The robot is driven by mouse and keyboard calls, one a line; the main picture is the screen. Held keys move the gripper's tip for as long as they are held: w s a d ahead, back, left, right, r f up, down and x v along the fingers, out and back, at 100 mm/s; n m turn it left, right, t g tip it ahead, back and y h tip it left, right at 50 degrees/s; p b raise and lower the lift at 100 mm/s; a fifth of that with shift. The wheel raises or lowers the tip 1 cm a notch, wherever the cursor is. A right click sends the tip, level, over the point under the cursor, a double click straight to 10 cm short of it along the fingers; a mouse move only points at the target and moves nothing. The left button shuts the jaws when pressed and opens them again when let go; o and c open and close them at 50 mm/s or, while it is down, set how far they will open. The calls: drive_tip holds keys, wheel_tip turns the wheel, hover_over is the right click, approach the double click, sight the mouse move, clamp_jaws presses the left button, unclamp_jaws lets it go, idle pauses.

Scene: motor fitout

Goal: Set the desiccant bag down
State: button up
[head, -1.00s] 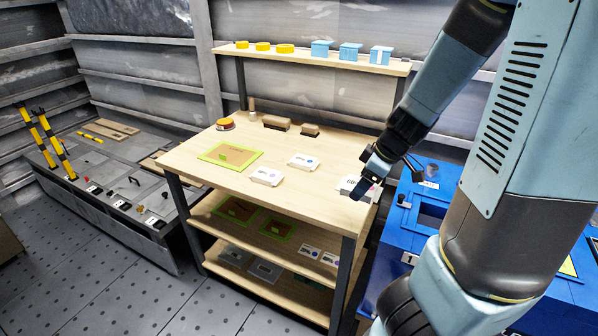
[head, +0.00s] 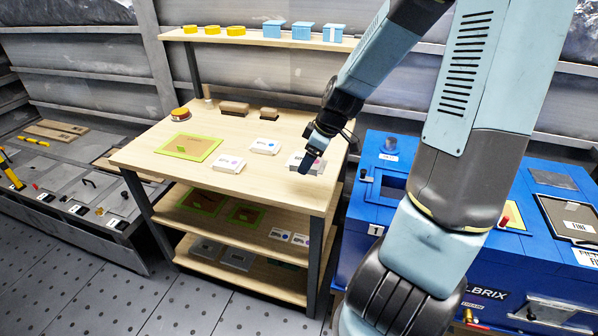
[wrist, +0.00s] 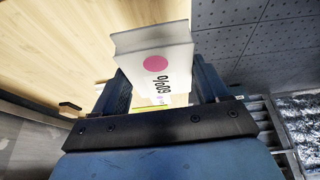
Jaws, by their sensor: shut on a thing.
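The desiccant bag is a white, block-like packet with a pink dot and printing that reads 60%, seen in the wrist view (wrist: 150,45). My gripper (wrist: 162,85) is shut on it, with a dark finger on each side. In the head view my gripper (head: 308,162) is over the right end of the wooden bench top (head: 210,128), with the white bag (head: 317,168) partly hidden behind its fingers. I cannot tell whether the bag touches the bench top.
Two similar white packets lie on the bench, one at front (head: 228,163) and one behind (head: 265,146). A green-edged mat (head: 189,146) lies left. An orange-topped round item (head: 180,114) and brown blocks (head: 234,109) stand behind. A blue machine (head: 395,205) stands close on the right.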

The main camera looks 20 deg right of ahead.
hover_over(294, 179)
drive_tip(key=s+d, duration=0.1)
drive_tip(key=f, duration=0.6)
drive_tip(key=shift+s+f, duration=0.2)
drive_tip(key=shift+f, duration=0.15)
drive_tip(key=shift+w+f, duration=0.15)
drive_tip(key=shift+f, duration=1.55)
drive_tip(key=shift+f, duration=0.1)
drive_tip(key=o, duration=1.2)
drive_tip(key=shift+o, duration=0.2)
